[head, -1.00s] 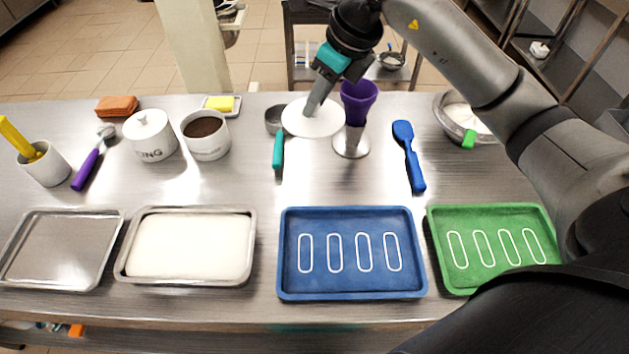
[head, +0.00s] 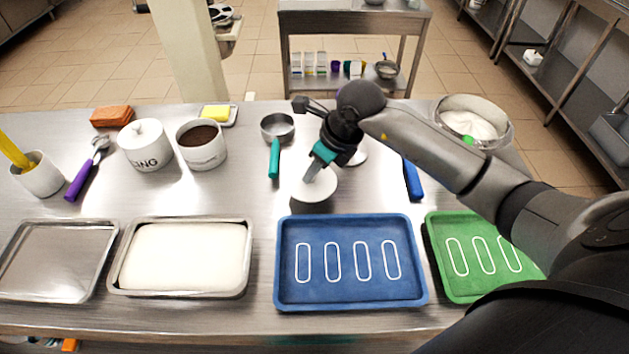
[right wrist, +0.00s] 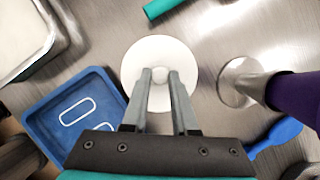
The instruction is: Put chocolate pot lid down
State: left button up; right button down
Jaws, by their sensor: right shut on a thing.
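The white round pot lid (head: 314,190) is held by its knob in my right gripper (head: 311,176), just behind the blue tray. In the right wrist view the lid (right wrist: 180,62) lies under the right gripper (right wrist: 160,76), whose fingers are closed on the knob. I cannot tell whether the lid touches the table. The open white pot with dark chocolate (head: 202,145) stands to the left, beside a lidded white pot (head: 146,146). My left gripper is not in view.
The blue tray (head: 283,262) is in front of the lid. A measuring cup with teal handle (head: 275,158) is behind-left. Bare table lies left of the lid.

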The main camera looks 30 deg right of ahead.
aim_at(314, 182)
jog(key=shift+f, duration=2)
jog(key=c, duration=0.7)
grip_release()
jog(key=shift+f+b, duration=0.1)
jog(key=shift+b, duration=0.2)
jog(key=shift+r, duration=0.25)
jog(key=p+v, duration=0.1)
jog(key=v, duration=1.1)
jog(key=shift+f, duration=0.1)
jog(key=shift+s, duration=0.1)
